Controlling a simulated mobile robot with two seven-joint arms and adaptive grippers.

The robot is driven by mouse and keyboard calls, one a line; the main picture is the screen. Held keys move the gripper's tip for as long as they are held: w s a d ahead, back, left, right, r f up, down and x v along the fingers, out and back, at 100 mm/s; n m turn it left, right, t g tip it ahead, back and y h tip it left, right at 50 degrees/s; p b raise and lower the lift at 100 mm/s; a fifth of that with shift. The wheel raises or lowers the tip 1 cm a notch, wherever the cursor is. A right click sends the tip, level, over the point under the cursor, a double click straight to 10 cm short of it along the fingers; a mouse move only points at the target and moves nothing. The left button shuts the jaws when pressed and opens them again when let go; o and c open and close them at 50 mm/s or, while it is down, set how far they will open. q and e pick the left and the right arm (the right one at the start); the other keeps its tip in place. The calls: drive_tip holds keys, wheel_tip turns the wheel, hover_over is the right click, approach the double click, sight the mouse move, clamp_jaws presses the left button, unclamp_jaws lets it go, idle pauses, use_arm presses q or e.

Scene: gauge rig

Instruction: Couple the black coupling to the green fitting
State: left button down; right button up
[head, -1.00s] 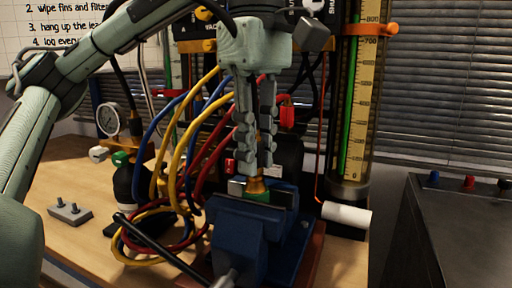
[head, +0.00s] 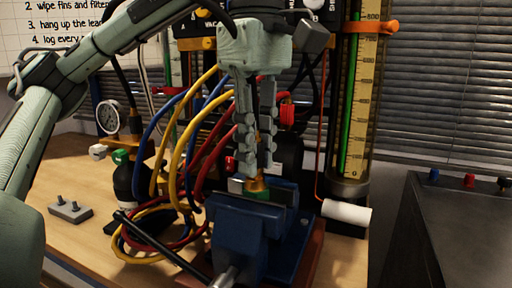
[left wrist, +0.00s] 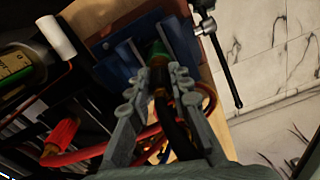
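The green fitting (head: 257,194) stands upright in the jaws of a blue vise (head: 240,225), with brass showing just above it. It also shows in the left wrist view (left wrist: 156,48). My left gripper (head: 257,170) points straight down over the vise. In the left wrist view its fingers (left wrist: 160,75) close on both sides of the black coupling (left wrist: 160,77), in line with the green fitting. A dark hose runs back from the coupling between the fingers. The fingers hide much of the joint, so I cannot tell whether the two parts are engaged. My right gripper is not in view.
Yellow, blue and red hoses (head: 178,150) loop left of the vise. A red coupling (head: 287,115) hangs behind the gripper. The vise's black handle (head: 160,247) reaches out front left. A gauge column (head: 358,110) and a white roll (head: 346,212) are at right.

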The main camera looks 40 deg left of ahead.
use_arm(q)
drive_tip(key=c, duration=1)
unclamp_jaws()
wheel_tip(320, 180, up, 12)
drive_tip(key=shift+r, duration=0.1)
